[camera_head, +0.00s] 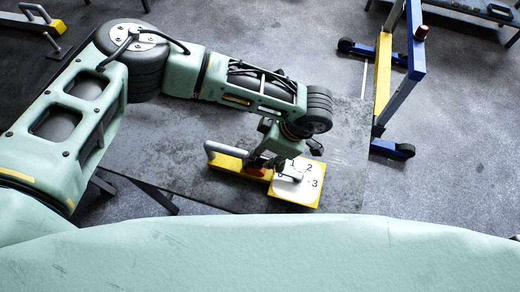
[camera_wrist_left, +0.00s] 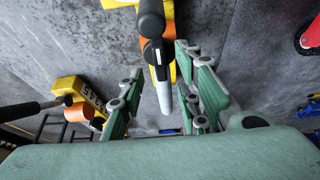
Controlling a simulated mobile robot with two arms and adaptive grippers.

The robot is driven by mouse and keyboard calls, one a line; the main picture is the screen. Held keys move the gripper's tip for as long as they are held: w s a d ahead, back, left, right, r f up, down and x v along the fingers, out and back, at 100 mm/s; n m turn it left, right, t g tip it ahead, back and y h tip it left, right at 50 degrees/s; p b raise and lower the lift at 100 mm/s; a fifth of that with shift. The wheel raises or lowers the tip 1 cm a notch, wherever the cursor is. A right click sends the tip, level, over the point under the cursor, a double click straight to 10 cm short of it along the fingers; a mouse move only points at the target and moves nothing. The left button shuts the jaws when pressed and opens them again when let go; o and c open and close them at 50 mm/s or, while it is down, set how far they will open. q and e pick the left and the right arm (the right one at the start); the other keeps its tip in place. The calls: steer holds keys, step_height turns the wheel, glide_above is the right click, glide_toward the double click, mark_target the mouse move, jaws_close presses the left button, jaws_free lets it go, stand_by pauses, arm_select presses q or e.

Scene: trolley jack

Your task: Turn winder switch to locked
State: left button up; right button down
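The winder unit is a yellow block (camera_head: 228,162) on the dark table, with a grey handle (camera_head: 212,147) at its left end. At its right end is a white dial plate (camera_head: 300,190) marked with numbers, with a grey lever on it. My left gripper (camera_head: 277,163) is right over the unit, partly hiding the dial and its lever. In the left wrist view my left gripper (camera_wrist_left: 162,100) is open. A grey and black lever (camera_wrist_left: 163,75) shows between its fingers, closer to the right-hand one; contact cannot be told. No locked mark is readable. My right gripper is not in view.
The dark table top (camera_head: 180,185) is mostly bare around the unit. A blue and yellow frame (camera_head: 385,75) stands on the floor to the right. In the left wrist view a yellow box with an orange roll (camera_wrist_left: 76,98) lies left of the fingers.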

mark_target(260, 157)
arm_select(q)
steer(key=shift+p+x, duration=0.35)
steer(key=shift+x, duration=1.25)
steer(key=shift+c, duration=0.3)
jaws_close()
